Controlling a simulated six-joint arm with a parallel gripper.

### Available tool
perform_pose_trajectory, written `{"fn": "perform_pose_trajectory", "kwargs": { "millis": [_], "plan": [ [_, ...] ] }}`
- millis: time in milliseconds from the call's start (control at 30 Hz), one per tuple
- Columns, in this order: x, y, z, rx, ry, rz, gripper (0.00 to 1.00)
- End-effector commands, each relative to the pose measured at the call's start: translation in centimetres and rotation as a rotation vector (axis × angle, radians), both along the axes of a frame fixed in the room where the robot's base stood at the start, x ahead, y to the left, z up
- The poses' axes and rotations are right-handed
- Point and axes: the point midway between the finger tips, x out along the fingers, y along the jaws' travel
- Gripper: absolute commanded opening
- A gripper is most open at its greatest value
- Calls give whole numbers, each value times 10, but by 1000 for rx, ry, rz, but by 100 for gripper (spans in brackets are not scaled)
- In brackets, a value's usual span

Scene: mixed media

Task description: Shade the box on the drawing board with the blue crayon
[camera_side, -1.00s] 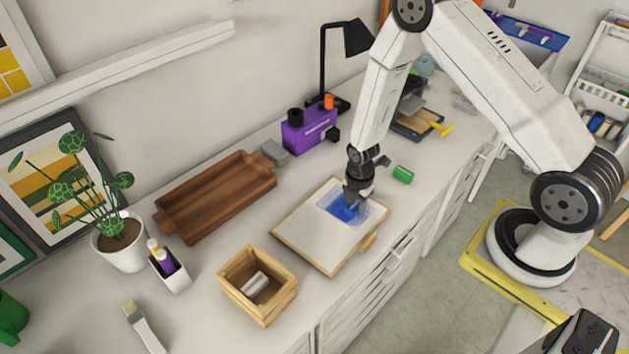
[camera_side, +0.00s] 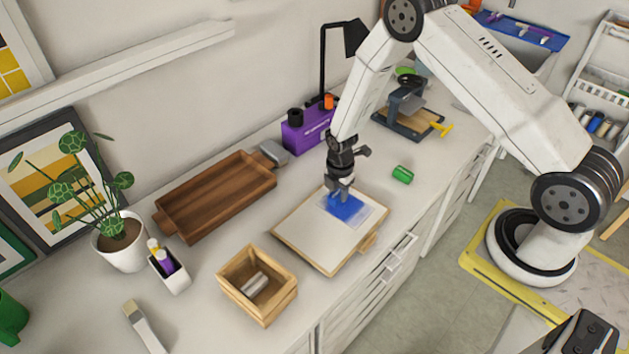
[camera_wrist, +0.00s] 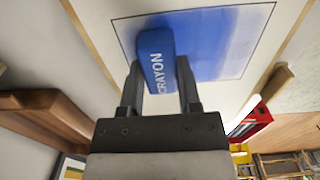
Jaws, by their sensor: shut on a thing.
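The drawing board (camera_side: 308,240) lies on the counter with a pale sheet on it. The drawn box (camera_side: 362,217) is near its upper right part and is largely filled with blue, with paler areas at its edges. In the wrist view the box (camera_wrist: 238,40) shows dense blue beside the crayon and a lighter blue strip along its far side. My gripper (camera_side: 341,194) is over the box's upper left part. It is shut on the blue crayon (camera_wrist: 156,58), whose label reads CRAYON. The crayon's tip is hidden, so I cannot tell for certain whether it touches the paper.
A green cylinder (camera_side: 402,174) lies right of the board. A wooden crate (camera_side: 281,299) with a pale object stands front left of it. A brown wooden tray (camera_side: 217,197) is at left, a purple box (camera_side: 305,134) behind. The counter's front edge is close to the board.

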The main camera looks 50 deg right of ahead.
Motion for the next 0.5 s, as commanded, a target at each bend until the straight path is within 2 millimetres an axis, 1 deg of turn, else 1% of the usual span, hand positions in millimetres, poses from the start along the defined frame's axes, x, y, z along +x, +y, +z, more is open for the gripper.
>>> {"fn": "perform_pose_trajectory", "kwargs": {
  "millis": [300,500],
  "plan": [
    [-1,0,0,0,0,0,0],
    [-10,-1,0,0,1,0,0]
  ]
}}
